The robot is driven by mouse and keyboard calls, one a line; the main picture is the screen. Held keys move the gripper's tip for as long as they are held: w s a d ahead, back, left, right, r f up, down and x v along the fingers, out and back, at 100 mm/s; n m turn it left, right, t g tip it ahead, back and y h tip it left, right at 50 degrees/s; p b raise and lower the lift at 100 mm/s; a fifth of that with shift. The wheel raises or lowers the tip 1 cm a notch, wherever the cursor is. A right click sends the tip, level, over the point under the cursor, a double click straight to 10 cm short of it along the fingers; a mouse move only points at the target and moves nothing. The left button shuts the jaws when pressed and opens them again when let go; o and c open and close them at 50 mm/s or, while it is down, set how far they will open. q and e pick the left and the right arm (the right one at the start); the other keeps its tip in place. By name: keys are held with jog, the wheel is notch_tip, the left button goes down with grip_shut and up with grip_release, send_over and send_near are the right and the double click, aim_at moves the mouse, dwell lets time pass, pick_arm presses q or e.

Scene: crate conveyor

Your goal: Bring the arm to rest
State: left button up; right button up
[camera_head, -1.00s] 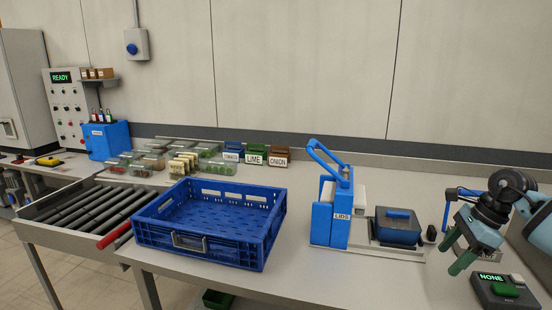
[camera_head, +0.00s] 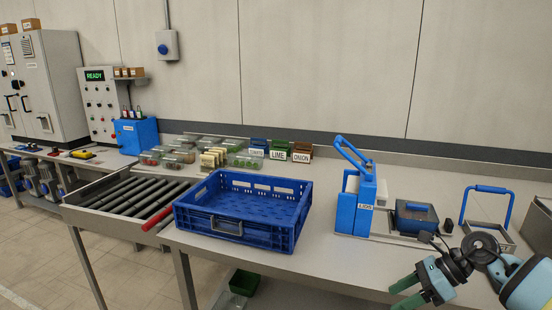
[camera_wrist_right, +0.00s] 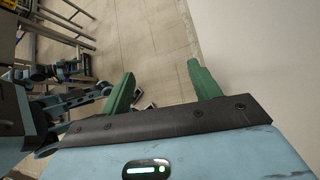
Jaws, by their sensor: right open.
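My right gripper (camera_head: 404,293) is at the bottom right of the head view, open and empty, by the front edge of the table (camera_head: 340,270). Its two green fingers stand wide apart in the right wrist view (camera_wrist_right: 160,78), with bare floor (camera_wrist_right: 150,40) and a pale surface (camera_wrist_right: 260,60) beyond them. Nothing is between the fingers. The right arm comes in from the lower right. My left gripper does not show in the head view.
A blue crate (camera_head: 210,223) sits beside the roller conveyor (camera_head: 128,196). A blue lid press (camera_head: 357,212), a dark blue lidded box (camera_head: 415,222) and a blue-handled frame (camera_head: 490,190) stand at right. The table between crate and press is clear.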

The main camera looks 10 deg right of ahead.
jog(key=s+a+f+m+t+y+p, duration=0.1)
jog(key=s+a+f+m+t+y, duration=0.2)
jog(key=a+m, duration=0.55)
jog(key=s+a+f+m+t+y+p, duration=0.1)
jog(key=s+a+f+m+t+y, duration=0.15)
jog(key=a+m+t, duration=0.45)
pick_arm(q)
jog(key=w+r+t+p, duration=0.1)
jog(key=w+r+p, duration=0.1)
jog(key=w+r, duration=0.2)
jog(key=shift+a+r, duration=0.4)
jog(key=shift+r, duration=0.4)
pick_arm(e)
jog(key=s+a+f+m+g+h, duration=0.1)
jog(key=s+f+m+h, duration=0.5)
jog(key=s+m, duration=0.7)
jog(key=s+a+f+m+g+h, duration=0.2)
jog(key=s+f+m+h, duration=0.4)
jog(key=s+f+m, duration=0.5)
jog(key=s+m+g, duration=0.1)
jog(key=s+m, duration=0.2)
jog(key=m, duration=0.1)
jog(key=shift+m, duration=0.35)
